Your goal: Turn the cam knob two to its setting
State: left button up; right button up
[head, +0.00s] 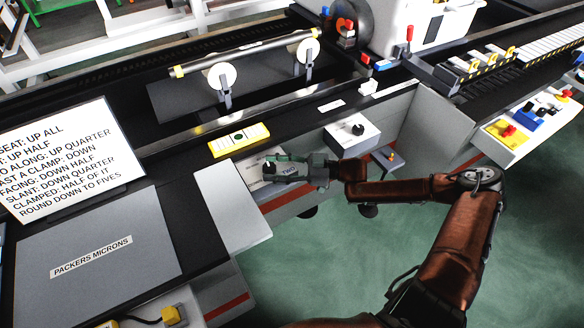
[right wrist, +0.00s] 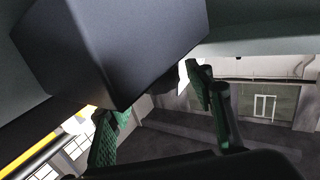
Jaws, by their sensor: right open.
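My right gripper (head: 270,167) reaches in from the right in the head view. It is over a pale box with a label reading TWO (head: 287,170) on the rack's front side. The gripper covers most of this box, and its knob cannot be made out clearly there. In the right wrist view, the green-padded fingers (right wrist: 155,115) stand apart. A dark rounded part (right wrist: 163,88), possibly the knob, shows between and beyond them, below a large dark block. I cannot tell whether the fingers touch it. My left gripper is not in view.
A second pale box (head: 346,138) with a black knob (head: 358,129) stands just right of the gripper. A yellow level (head: 239,139) lies behind it. A sign of settings (head: 65,160) stands at left. A shaft (head: 245,52) rests on two rollers behind. Green floor is open in front.

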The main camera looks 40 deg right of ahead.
jog(key=v, duration=1)
jog(key=shift+s+d, duration=0.2)
jog(key=shift+s, duration=0.1)
jog(key=shift+r, duration=0.1)
